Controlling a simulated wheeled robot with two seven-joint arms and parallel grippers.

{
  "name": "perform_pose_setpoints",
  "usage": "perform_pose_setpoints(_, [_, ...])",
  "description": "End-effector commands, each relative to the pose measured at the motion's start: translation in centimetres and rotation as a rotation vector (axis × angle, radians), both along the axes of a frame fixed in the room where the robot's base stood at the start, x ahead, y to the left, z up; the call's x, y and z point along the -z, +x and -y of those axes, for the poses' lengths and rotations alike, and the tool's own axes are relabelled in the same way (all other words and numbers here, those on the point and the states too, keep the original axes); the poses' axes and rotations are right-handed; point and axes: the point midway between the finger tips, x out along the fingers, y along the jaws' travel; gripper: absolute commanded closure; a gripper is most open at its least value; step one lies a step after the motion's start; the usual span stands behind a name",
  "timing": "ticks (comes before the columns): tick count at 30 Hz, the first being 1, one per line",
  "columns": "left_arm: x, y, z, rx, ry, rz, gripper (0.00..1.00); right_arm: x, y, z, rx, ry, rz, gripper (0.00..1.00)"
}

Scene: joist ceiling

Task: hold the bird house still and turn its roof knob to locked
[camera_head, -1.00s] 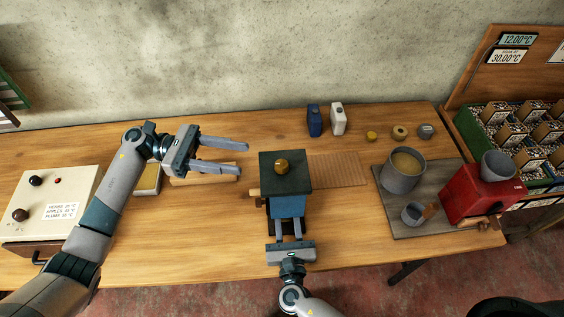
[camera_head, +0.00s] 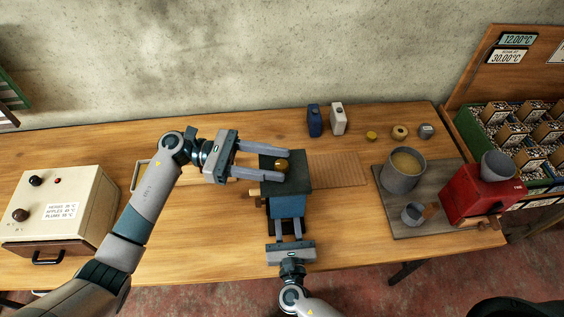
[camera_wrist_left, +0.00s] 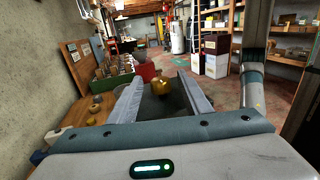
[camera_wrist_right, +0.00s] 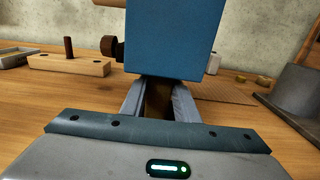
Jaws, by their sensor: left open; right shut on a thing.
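The bird house (camera_head: 288,206) is a blue box with a dark flat roof (camera_head: 297,181), upright on the table near the front edge. A brass-coloured round knob (camera_head: 281,165) sits on the roof. My left gripper (camera_head: 285,162) is open, with its fingertips on either side of the knob in the head view. The knob also shows between the left fingers in the left wrist view (camera_wrist_left: 160,88). Whether the fingers touch it I cannot tell. My right gripper (camera_head: 287,230) is shut on the lower part of the bird house, below the blue body (camera_wrist_right: 170,40).
A slatted wooden mat (camera_head: 340,170) lies right of the bird house. A grey board holds a pot (camera_head: 403,172) and a red machine (camera_head: 482,196). A beige control box (camera_head: 58,203) stands at the left. Blue and white bottles (camera_head: 338,119) stand at the back.

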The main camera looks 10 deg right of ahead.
Motion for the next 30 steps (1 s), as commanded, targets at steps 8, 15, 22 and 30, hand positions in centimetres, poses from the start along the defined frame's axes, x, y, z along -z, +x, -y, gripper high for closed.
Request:
perform_pose_setpoints(8, [0.0,-0.6,2.0,-0.001,0.0,-0.002,0.56,0.0,0.0,0.0,0.0,0.0,0.0,1.0])
perform_pose_setpoints(15, [0.0,-0.6,2.1,-0.001,0.001,-0.002,0.56,0.0,0.0,0.0,0.0,0.0,0.0,1.0])
perform_pose_setpoints(22, [0.0,-0.6,2.1,-0.001,0.0,-0.001,0.96,0.0,0.0,0.0,0.0,0.0,0.0,1.0])
perform_pose_setpoints(30, [0.0,-0.6,2.1,-0.01,0.0,-0.001,0.97,0.0,0.0,0.0,0.0,0.0,0.0,1.0])
